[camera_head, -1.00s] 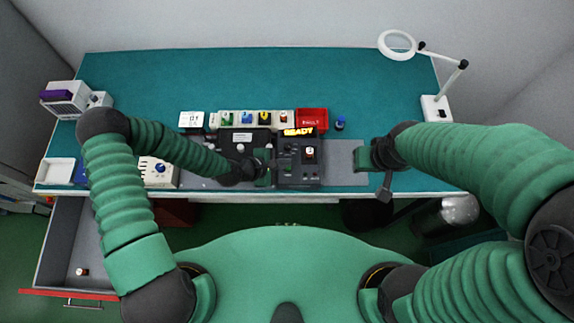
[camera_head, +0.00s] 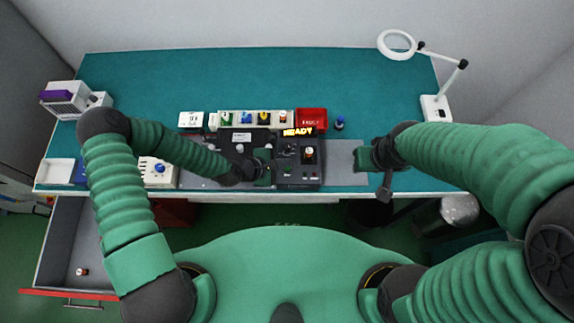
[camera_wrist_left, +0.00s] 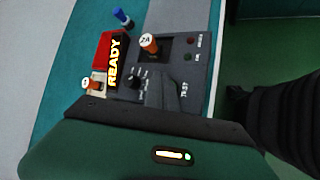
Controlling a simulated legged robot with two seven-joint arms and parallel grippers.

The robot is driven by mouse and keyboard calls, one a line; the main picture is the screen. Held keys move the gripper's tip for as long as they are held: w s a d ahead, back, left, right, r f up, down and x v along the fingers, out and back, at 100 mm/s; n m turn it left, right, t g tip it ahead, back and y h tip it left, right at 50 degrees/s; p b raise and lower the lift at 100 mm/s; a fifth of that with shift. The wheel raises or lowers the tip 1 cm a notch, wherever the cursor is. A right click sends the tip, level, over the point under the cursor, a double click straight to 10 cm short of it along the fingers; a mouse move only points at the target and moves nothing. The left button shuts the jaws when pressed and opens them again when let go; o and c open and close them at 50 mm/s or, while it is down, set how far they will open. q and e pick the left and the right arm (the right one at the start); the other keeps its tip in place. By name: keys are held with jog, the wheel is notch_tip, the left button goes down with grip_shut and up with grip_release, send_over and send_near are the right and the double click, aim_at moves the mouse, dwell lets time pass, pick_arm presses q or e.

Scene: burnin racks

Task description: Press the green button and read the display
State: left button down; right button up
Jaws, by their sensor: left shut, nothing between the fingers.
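The dark test unit (camera_head: 312,172) stands at the front middle of the bench. Its display (camera_head: 298,132) shows READY in yellow letters, and it reads the same in the left wrist view (camera_wrist_left: 115,62). A part with an orange body and a white top marked 2A (camera_wrist_left: 149,43) sits in the unit's socket. My left gripper (camera_head: 272,166) is shut and empty, close over the left side of the unit's front. I cannot tell whether it touches. The green button is not clearly seen; the gripper may hide it.
A red bin (camera_head: 312,117) and a white rack (camera_head: 283,117) with several coloured parts stand behind the unit. A blue part (camera_head: 340,122) stands right of the bin. A magnifier lamp (camera_head: 436,108) is at the right end. An open drawer (camera_head: 92,240) sticks out front left. The bench's back is clear.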

pick_arm(q)
jog(key=shift+d+f+b, duration=0.1)
jog(key=shift+f+b, duration=0.2)
jog(key=shift+f, duration=0.05)
jog(key=shift+f+b, duration=0.4)
jog(key=shift+f, duration=0.05)
dwell(0.4)
dwell(0.4)
jog(key=shift+r+p, duration=0.7)
jog(key=shift+r, duration=0.15)
jog(key=shift+r, duration=0.1)
notch_tip(320, 180, up, 5)
jog(key=p, duration=0.4)
dwell(0.3)
